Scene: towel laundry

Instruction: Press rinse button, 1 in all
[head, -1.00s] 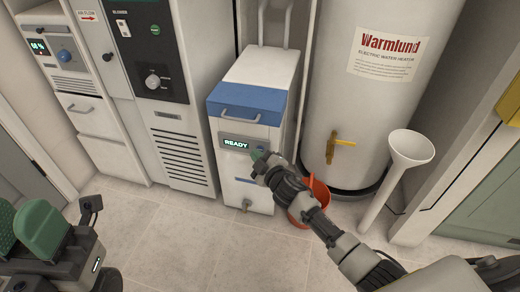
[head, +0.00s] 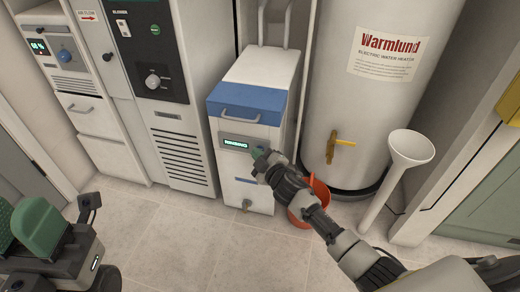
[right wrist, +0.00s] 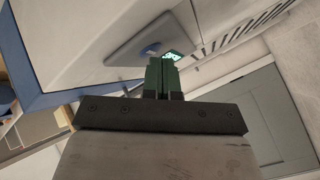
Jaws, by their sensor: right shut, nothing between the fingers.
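The white machine with a blue front band (head: 245,104) stands against the wall in the head view. Its front panel has a lit display (head: 236,142) whose small word looks like "RINSING". My right gripper (head: 259,155) is shut and empty, its green tips at the panel just right of the display. In the right wrist view the closed fingers (right wrist: 163,58) reach the panel beside a blue round button (right wrist: 150,48), partly hidden; I cannot tell whether they touch it. My left gripper (head: 20,226) shows green fingers at the lower left; its opening is unclear.
A tall water heater (head: 370,110) with a yellow tap stands to the right. A red bucket (head: 317,192) and a white funnel (head: 409,147) are near my right arm. A taller cabinet (head: 181,150) stands left. The tiled floor in front is clear.

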